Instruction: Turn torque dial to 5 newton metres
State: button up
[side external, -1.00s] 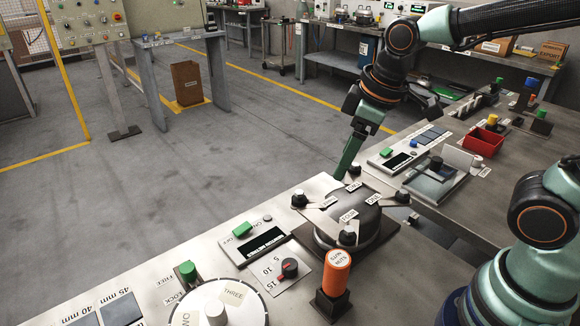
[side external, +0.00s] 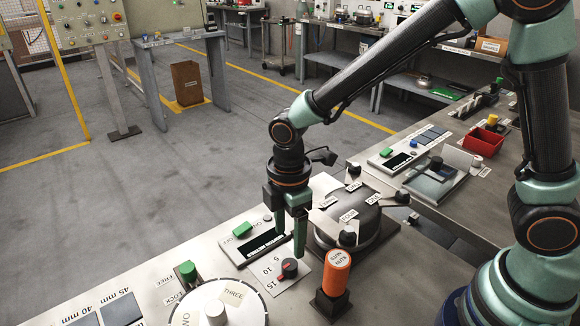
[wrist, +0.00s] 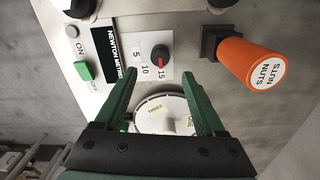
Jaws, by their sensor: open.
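The torque dial (side external: 289,268) is a small black knob with a red pointer, on a white plate marked 5, 10 and 15. In the wrist view the dial (wrist: 160,53) has its red pointer toward 15. My gripper (side external: 289,244) points down above the dial plate in the side view. In the wrist view my gripper (wrist: 160,74) has its two green fingers spread apart, with nothing between them and the dial beyond their tips. A black display (wrist: 105,48) labelled newton metres lies beside the dial; its reading cannot be made out.
A white round dial (side external: 245,300), a green on/off switch (side external: 242,229) and a green free/lock knob (side external: 187,270) are nearby.

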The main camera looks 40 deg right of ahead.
aim_at(290, 264)
notch_tip(290, 264, down, 8)
jog(key=shift+r, duration=0.1)
dwell(0.4)
grip_shut()
